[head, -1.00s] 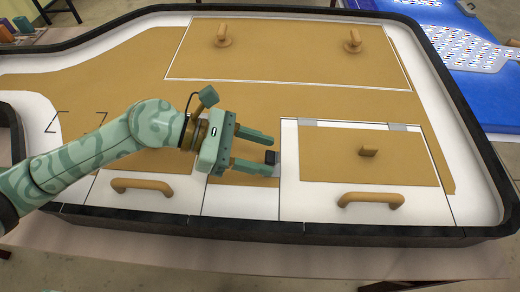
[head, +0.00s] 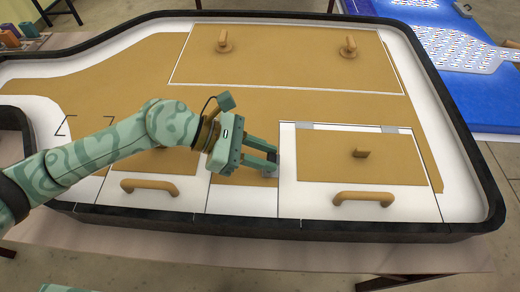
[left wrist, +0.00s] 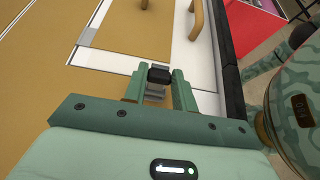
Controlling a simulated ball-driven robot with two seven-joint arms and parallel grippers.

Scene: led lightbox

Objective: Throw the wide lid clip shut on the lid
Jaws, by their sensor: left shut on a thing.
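The lid (head: 400,170) is a tan panel with a small knob, lying flat in a white frame at the right; it also shows in the left wrist view (left wrist: 140,28). The wide lid clip (left wrist: 159,75), with a black end and a grey part below it, is by the lid's left edge. My left gripper (head: 275,157) is shut on the clip, its black end between the fingertips in the left wrist view (left wrist: 160,84). In the head view the fingers mostly hide the clip. I cannot tell whether the clip touches the lid.
Tan handles (head: 363,198) and (head: 149,186) stand up along the front of the board. A larger tan panel (head: 285,60) with two knobs lies behind. A black raised rim (head: 340,229) borders the board. A blue table (head: 480,90) is at the far right.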

